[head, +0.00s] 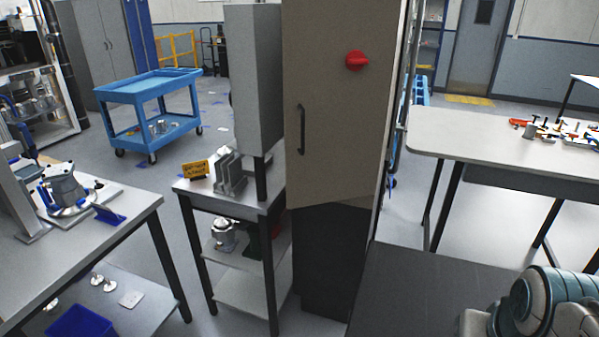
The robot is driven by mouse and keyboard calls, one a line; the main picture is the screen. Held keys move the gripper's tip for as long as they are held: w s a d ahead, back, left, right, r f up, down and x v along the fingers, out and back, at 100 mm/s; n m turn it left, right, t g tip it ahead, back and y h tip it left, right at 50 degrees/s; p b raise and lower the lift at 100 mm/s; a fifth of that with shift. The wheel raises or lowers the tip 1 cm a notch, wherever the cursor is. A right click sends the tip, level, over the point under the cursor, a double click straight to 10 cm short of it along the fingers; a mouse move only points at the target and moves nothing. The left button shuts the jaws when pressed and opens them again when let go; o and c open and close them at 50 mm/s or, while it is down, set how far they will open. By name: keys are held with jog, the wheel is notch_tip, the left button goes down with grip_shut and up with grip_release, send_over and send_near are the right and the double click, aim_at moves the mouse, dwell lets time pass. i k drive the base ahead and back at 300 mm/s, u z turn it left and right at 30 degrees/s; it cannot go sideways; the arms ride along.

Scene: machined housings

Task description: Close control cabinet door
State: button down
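The control cabinet (340,130) is a tall beige box in the middle of the head view, its top cut off by the frame. Its front door carries a red rotary knob (356,61) at upper right and a dark vertical handle (301,129) near its left edge. The lower part of the front is dark. My gripper is not in view; only part of my arm shows at the lower right corner, well apart from the cabinet.
A small metal table (213,195) with a grey machine stands against the cabinet's left side. A workbench (130,222) is at left, a blue cart (148,84) behind. A light-topped table (470,148) with tools stands right. Some floor shows between cabinet and right table.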

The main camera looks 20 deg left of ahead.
aim_at(335, 115)
jog(key=k, duration=0.85)
jog(key=u, duration=1.7)
jog(key=i, duration=0.8)
jog(key=z, duration=1.1)
